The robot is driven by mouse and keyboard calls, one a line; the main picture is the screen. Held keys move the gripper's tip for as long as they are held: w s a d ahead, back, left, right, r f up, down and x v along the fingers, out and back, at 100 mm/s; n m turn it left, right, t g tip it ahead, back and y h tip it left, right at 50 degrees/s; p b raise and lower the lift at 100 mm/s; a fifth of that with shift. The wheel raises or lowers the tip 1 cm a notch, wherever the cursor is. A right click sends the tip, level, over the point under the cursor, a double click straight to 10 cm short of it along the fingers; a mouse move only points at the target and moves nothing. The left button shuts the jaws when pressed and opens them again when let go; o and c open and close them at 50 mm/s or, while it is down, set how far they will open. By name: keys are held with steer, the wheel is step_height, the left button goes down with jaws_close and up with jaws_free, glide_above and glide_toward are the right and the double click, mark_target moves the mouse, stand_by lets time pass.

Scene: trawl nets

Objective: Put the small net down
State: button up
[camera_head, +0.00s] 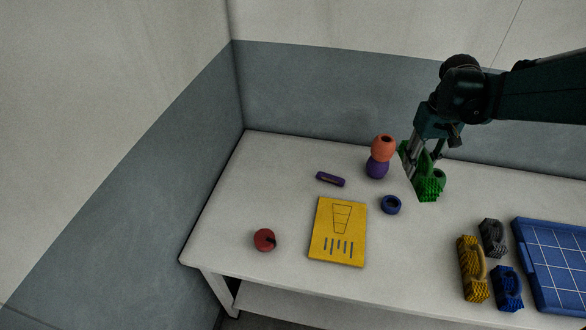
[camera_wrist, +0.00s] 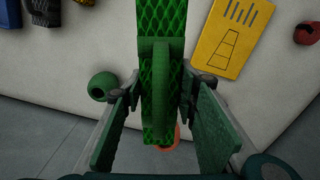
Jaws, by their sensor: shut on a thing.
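A green net (camera_head: 428,190) with a diamond mesh and a raised handle is in my gripper (camera_head: 420,163). In the wrist view the net (camera_wrist: 161,16) runs up and down the picture, with its handle between the two fingers of my gripper (camera_wrist: 162,86). My gripper is shut on this green net over the back right part of the table. I cannot tell whether the net's underside touches the table. The fingers hide part of the net.
Yellow (camera_head: 470,268), grey (camera_head: 491,238) and blue (camera_head: 507,289) nets lie front right near a blue gridded panel (camera_head: 556,267). A yellow card (camera_head: 338,232) lies mid-table.

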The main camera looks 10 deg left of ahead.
steer(key=w+a+f+n, duration=0.15)
steer(key=w+a, duration=0.25)
steer(key=a, duration=1.1)
steer(key=w+a+n, duration=0.2)
steer(key=w+a, duration=0.2)
steer(key=a, duration=1.1)
steer(key=w+a+f+n, duration=0.15)
steer(key=w+a, duration=0.25)
steer(key=a, duration=1.1)
step_height(320, 180, down, 10)
steer(key=shift+w+a+f+n+p, duration=0.15)
steer(key=shift+w+a+n+p, duration=0.05)
steer(key=shift+a+n+p, duration=0.25)
steer(key=shift+f+b, duration=0.5)
steer(key=shift+f, duration=2.65)
steer(key=shift+f, duration=1.85)
